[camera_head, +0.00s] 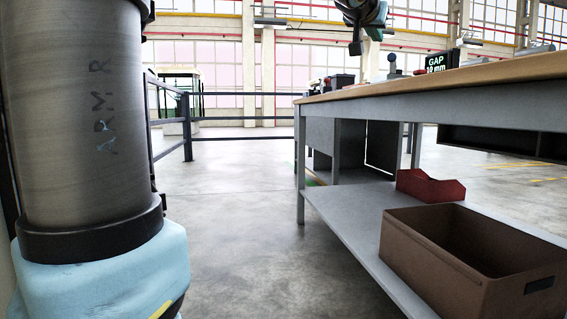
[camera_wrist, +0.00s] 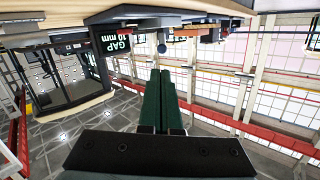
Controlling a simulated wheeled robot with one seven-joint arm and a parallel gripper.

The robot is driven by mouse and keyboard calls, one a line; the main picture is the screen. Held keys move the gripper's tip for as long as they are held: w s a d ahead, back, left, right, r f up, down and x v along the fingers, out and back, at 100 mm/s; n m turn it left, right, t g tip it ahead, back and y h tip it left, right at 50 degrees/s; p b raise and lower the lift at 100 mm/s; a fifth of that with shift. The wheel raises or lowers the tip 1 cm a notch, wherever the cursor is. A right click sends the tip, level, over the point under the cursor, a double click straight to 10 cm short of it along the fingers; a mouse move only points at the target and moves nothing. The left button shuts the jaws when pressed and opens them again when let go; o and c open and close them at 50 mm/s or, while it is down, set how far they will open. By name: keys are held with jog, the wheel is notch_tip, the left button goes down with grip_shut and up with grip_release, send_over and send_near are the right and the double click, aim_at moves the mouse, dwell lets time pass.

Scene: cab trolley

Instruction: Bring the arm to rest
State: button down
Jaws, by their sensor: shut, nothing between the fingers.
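My gripper (camera_wrist: 160,74) shows in the wrist view as two dark green fingers lying side by side, shut with nothing between them. In the head view my gripper (camera_head: 356,48) hangs at the top edge, pointing down, above the far part of the workbench (camera_head: 430,82). Most of the arm above it is cut off by the frame. Whether the fingertips are clear of the bench top is hard to tell from the head view.
A black GAP sign (camera_head: 437,62) and small items stand on the bench. A brown crate (camera_head: 440,265) and a red block (camera_head: 430,186) sit on the lower shelf (camera_head: 350,222). Dark railings (camera_head: 187,125) stand behind. The floor (camera_head: 235,215) left of the bench is clear.

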jog(key=w+a+f+n+g+y+p, duration=0.1)
jog(key=a+f+n+g+y+p, duration=0.15)
jog(key=a+f+p, duration=0.55)
jog(key=a+f+n+g+y+p, duration=0.1)
jog(key=a+f+g+y+p, duration=0.2)
jog(key=a+f, duration=0.7)
jog(key=s+a+f+n+g+y+p, duration=0.1)
jog(key=s+a+f+n+g+p, duration=0.1)
jog(key=s+a+f+g+p, duration=0.45)
jog(key=s+a+f+n+g+y+p, duration=0.15)
jog(key=s+a+f, duration=0.25)
jog(key=s+f, duration=0.65)
notch_tip(320, 180, up, 38)
jog(key=s+p, duration=0.1)
jog(key=p, duration=3.5)
jog(key=shift+d+r+t+p, duration=0.2)
jog(key=shift+r+t+p, duration=0.1)
jog(key=shift+t, duration=0.15)
